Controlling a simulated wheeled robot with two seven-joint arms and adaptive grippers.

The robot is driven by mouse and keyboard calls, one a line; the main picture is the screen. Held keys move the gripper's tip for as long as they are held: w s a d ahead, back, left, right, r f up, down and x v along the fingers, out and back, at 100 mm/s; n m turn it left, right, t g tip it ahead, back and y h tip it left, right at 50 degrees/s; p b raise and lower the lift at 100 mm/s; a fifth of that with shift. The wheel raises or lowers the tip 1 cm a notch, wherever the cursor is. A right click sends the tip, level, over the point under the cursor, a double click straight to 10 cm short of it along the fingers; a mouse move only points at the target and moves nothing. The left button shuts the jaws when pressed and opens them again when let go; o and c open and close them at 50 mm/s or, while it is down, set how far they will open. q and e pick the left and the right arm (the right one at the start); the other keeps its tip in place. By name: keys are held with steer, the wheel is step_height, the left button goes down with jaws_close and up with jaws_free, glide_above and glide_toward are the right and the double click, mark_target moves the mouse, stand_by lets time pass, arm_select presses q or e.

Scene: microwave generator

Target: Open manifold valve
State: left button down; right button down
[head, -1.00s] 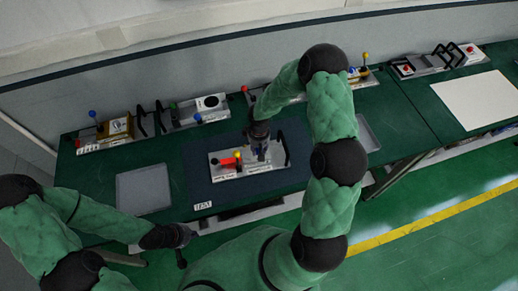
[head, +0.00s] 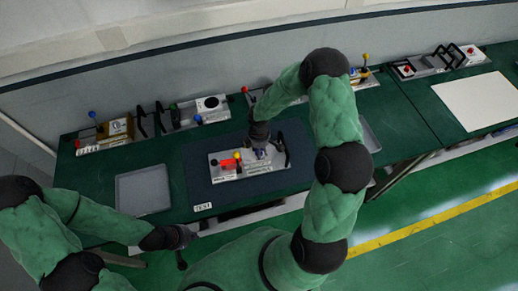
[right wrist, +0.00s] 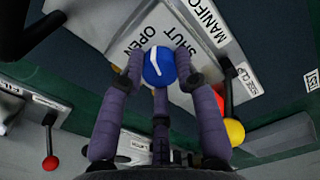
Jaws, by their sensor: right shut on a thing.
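The manifold valve knob (right wrist: 158,68) is round and blue with a white line, seen in the right wrist view. It sits on a pale plate (right wrist: 205,45) with "OPEN", "SHUT" and "MANIFO..." lettering. The white line points up in the picture, roughly toward the lettering; I cannot tell exactly which word. My right gripper (right wrist: 160,72) is shut on the knob, with purple fingers around it. In the head view the right gripper (head: 261,148) is over the plate (head: 223,175), mostly hiding the knob. My left gripper (head: 180,238) hangs near the bench's front edge, away from the plate; its fingers are unclear.
On the plate are a red handle (head: 227,163) and a yellow ball (head: 237,156), close to the right gripper. A black bracket handle stands at its right end. A grey tray (head: 143,190) lies to the left. Several other panels line the back of the bench.

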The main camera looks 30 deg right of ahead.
steer(key=n+p, duration=0.1)
steer(key=n, duration=0.3)
steer(key=shift+n, duration=0.4)
stand_by(0.4)
steer(key=c, duration=0.9)
jaws_free()
step_height(320, 180, up, 12)
steer(key=shift+s, duration=0.15)
